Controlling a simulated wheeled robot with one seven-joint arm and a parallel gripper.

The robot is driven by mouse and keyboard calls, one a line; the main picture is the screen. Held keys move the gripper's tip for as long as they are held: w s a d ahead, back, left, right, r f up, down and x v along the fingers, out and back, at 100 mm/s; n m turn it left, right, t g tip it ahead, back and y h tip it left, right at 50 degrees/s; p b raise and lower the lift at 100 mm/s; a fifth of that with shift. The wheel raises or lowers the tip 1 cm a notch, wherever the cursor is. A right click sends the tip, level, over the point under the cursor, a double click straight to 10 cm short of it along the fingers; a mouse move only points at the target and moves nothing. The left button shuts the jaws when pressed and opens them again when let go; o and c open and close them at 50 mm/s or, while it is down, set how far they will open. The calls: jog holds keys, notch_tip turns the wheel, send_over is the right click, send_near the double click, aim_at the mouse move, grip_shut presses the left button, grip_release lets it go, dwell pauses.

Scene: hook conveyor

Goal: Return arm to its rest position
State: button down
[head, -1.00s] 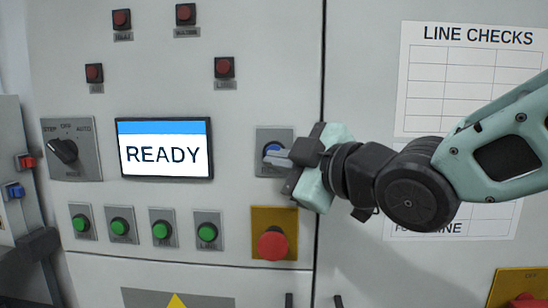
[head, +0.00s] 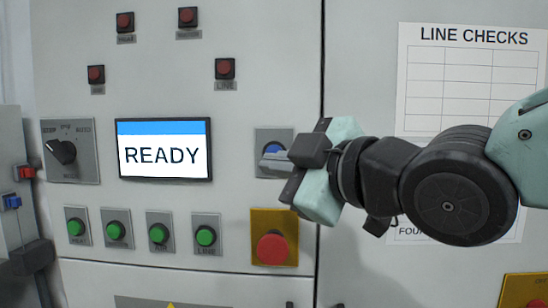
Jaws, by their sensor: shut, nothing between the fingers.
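The fingers partly cover the button's lower part in this view. I cannot tell whether they touch it. My arm reaches in from the right edge, with teal and black links. The screen (head: 165,149) left of the gripper reads READY under a blue bar.
A red emergency button (head: 272,248) on a yellow plate sits just below the gripper. Several green buttons (head: 158,233) line the panel's lower part. A rotary selector (head: 64,152) is at left. A LINE CHECKS sheet (head: 472,75) hangs behind my arm.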

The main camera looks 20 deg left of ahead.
dwell(0.5)
jog(key=s+d+f+m+g+h+b, duration=0.15)
jog(key=d+f+m+h, duration=0.25)
jog(key=d+f, duration=0.5)
jog(key=s+d+f+m+g+h+b, duration=0.1)
jog(key=d+f+m+g+h+b, duration=0.25)
jog(key=f, duration=1.05)
jog(key=s+d+f+m+g+h+b, duration=0.1)
jog(key=s+d+f+m+g+h, duration=0.2)
jog(key=s+d+f+m+h, duration=0.3)
jog(key=s+d+f, duration=0.5)
jog(key=s+d, duration=0.1)
jog(key=d, duration=0.2)
jog(key=shift+s+f+g+h, duration=0.25)
jog(key=shift+s+g+h, duration=0.1)
jog(key=shift+s+g, duration=0.05)
